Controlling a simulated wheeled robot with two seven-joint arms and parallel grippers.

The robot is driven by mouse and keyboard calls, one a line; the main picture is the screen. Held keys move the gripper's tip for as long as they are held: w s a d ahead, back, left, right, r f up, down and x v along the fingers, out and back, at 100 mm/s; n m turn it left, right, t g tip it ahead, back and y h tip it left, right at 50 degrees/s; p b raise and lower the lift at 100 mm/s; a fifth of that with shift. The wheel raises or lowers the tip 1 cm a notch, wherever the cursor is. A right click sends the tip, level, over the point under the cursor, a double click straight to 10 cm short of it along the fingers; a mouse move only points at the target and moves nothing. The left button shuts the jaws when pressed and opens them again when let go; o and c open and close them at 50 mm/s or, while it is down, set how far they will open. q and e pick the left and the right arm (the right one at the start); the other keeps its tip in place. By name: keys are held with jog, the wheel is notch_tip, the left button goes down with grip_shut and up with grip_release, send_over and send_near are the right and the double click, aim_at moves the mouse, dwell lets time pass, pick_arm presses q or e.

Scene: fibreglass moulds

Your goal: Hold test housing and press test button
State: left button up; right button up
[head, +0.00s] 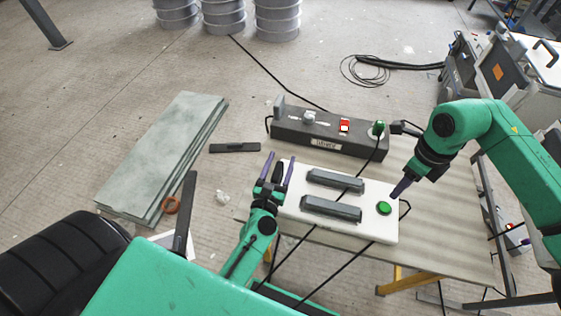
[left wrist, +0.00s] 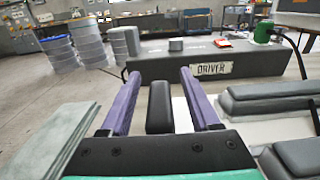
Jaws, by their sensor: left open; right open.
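The test housing (head: 295,205) is a white box on the table with two raised dark grey bars (head: 335,180) on top. The green round test button (head: 384,208) is near its right end. My left gripper (head: 278,166) is open at the housing's left end, purple fingers apart and pointing away from me. A dark block (left wrist: 160,107) shows between these fingers in the left wrist view; I cannot tell whether it belongs to the gripper. My right gripper (head: 401,188) is open, angled down-left just above and right of the button, apparently not touching it. One of its fingers is hidden.
Behind the housing lies a dark box labelled DRIVER (head: 300,133) with a red switch (head: 344,126) and a green plug (head: 378,128). Black cables cross the housing. Grey-green sheets (head: 165,150) lie at the left. The table (head: 445,225) has bare room at the right.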

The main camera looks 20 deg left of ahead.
pick_arm(q)
grip_shut()
dwell(1.2)
pick_arm(e)
grip_shut()
dwell(0.5)
dwell(1.1)
